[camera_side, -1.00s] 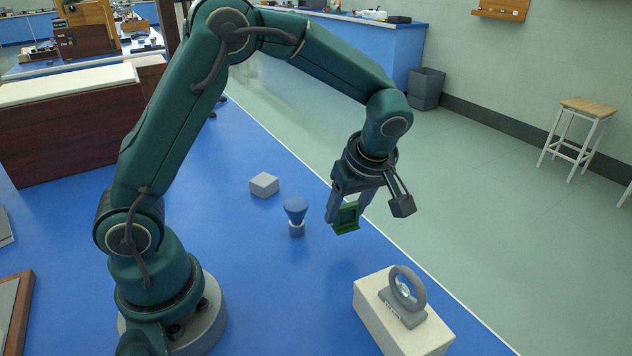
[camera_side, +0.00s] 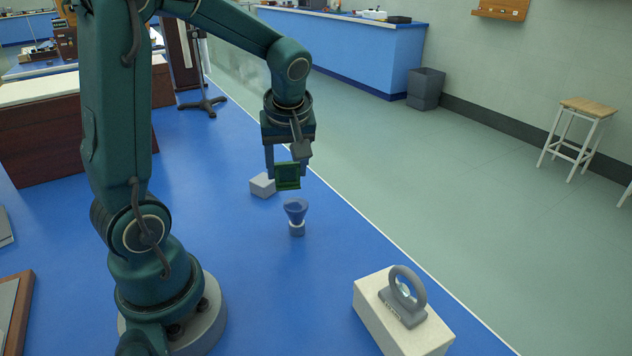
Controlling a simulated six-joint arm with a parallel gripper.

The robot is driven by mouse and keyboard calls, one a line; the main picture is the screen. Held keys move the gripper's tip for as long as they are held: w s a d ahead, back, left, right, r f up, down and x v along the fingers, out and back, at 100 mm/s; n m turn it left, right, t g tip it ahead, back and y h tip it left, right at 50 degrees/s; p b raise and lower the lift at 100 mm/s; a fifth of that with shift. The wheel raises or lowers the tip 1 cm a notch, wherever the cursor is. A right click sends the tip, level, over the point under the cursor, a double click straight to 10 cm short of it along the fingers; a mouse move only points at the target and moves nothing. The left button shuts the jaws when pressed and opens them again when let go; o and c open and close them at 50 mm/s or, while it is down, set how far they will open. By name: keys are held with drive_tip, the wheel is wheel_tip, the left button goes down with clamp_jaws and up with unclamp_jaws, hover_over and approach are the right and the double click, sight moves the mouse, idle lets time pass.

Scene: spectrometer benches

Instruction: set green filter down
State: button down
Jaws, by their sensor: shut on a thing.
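The green filter (camera_side: 288,176) is a small square green frame. My gripper (camera_side: 287,170) is shut on it and holds it upright above the blue bench (camera_side: 235,265). In the picture the filter appears just above the blue funnel-shaped piece (camera_side: 296,207) and overlaps the right edge of the small pale grey block (camera_side: 262,186). I cannot tell its exact height over the bench.
A cream block (camera_side: 375,318) bears a grey ring-shaped lens mount (camera_side: 406,297) at the front right. A dark wooden case (camera_side: 70,140) stands at the back left. The bench's white right edge runs diagonally, with floor beyond.

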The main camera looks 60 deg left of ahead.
drive_tip(key=s+a+f+n, duration=0.1)
drive_tip(key=s+a, duration=0.2)
drive_tip(key=s, duration=0.1)
drive_tip(key=s+a+f+n+g, duration=0.1)
drive_tip(key=s+a+f, duration=0.1)
drive_tip(key=s+a, duration=0.1)
drive_tip(key=s+a+f+n, duration=0.2)
drive_tip(key=s+a, duration=0.1)
drive_tip(key=s, duration=0.2)
drive_tip(key=shift+a, duration=0.3)
drive_tip(key=shift+w+f, duration=0.15)
drive_tip(key=shift+f, duration=2)
drive_tip(key=shift+f, duration=0.15)
drive_tip(key=shift+c, duration=1.1)
unclamp_jaws()
